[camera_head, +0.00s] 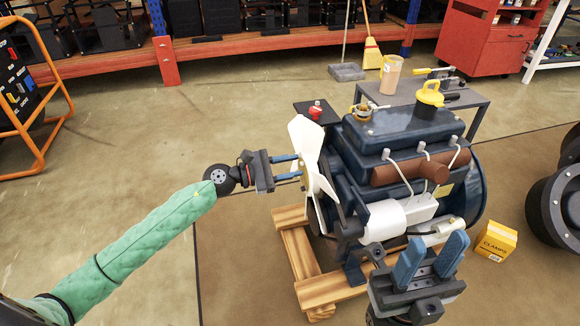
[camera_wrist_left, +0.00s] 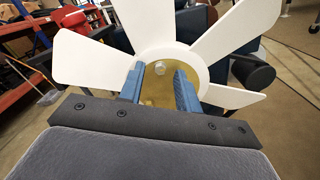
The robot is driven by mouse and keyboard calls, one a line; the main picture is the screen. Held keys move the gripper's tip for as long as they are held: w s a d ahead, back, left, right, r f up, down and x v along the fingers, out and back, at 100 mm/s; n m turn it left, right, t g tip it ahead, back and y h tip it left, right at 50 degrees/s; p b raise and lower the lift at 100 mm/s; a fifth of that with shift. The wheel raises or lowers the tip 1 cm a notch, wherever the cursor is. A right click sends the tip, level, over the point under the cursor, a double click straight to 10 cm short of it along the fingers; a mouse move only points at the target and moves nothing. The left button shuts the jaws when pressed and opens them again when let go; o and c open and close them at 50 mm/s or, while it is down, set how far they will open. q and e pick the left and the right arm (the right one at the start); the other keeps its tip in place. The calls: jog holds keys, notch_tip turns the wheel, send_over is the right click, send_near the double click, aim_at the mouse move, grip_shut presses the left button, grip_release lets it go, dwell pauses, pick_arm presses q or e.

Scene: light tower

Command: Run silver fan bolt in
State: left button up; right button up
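The white fan (camera_head: 312,160) is mounted on the front of the dark blue engine (camera_head: 395,130). In the left wrist view the fan (camera_wrist_left: 150,30) has a brass-coloured hub (camera_wrist_left: 188,72) with a silver bolt (camera_wrist_left: 160,68) at its middle. My left gripper (camera_head: 299,167) faces the hub. Its blue fingers (camera_wrist_left: 160,84) are apart, with the bolt head showing between them and no visible grip on it. I cannot tell how far the fingertips are from the hub. My right gripper (camera_head: 430,256) is open and empty, in front of the engine's near side.
The engine stands on a wooden pallet (camera_head: 296,250). A yellow box (camera_head: 495,241) sits on the floor to the right. A small grey table (camera_head: 470,98) behind the engine holds a jug (camera_head: 390,76) and other items. Floor left of the engine is clear.

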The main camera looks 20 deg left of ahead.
pick_arm(q)
jog(key=v, duration=0.7)
jog(key=shift+s+a, duration=0.2)
jog(key=shift+a, duration=0.15)
dwell(0.4)
